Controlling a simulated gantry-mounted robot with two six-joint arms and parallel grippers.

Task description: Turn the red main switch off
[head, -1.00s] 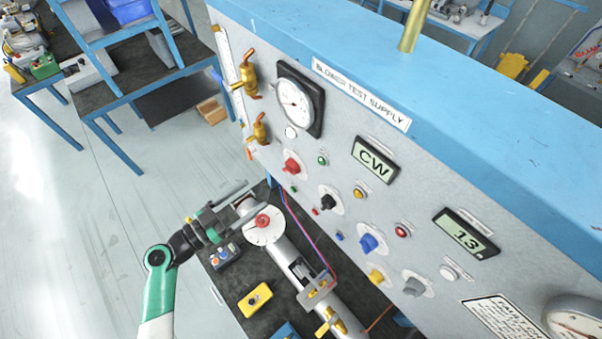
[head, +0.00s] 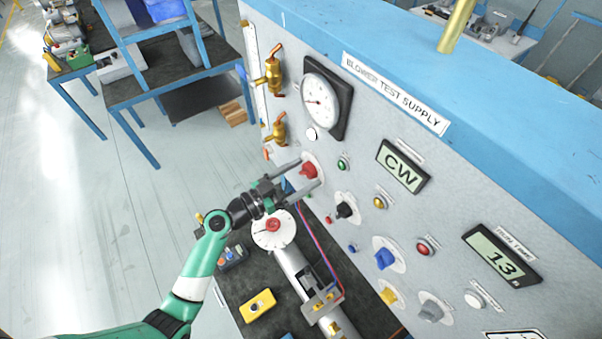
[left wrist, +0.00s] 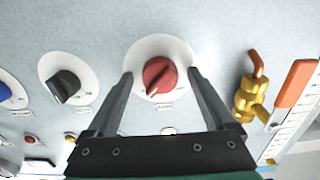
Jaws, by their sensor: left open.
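The red main switch (head: 309,171) is a rotary knob on a white round plate on the grey panel. In the left wrist view the red knob (left wrist: 159,75) sits between my two fingers, its pointer ridge slanting down to the left. My left gripper (head: 301,174) is open with its fingers on either side of the knob. In the left wrist view the left gripper (left wrist: 160,84) shows clear gaps between each finger and the knob. The right gripper is not seen.
A black knob (head: 345,211) sits beside the red one, with blue (head: 385,259) and yellow knobs further along. Brass valves (head: 273,75) stand on the other side. Below are a blower pipe (head: 291,262) and a yellow box (head: 258,305) on the dark bench.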

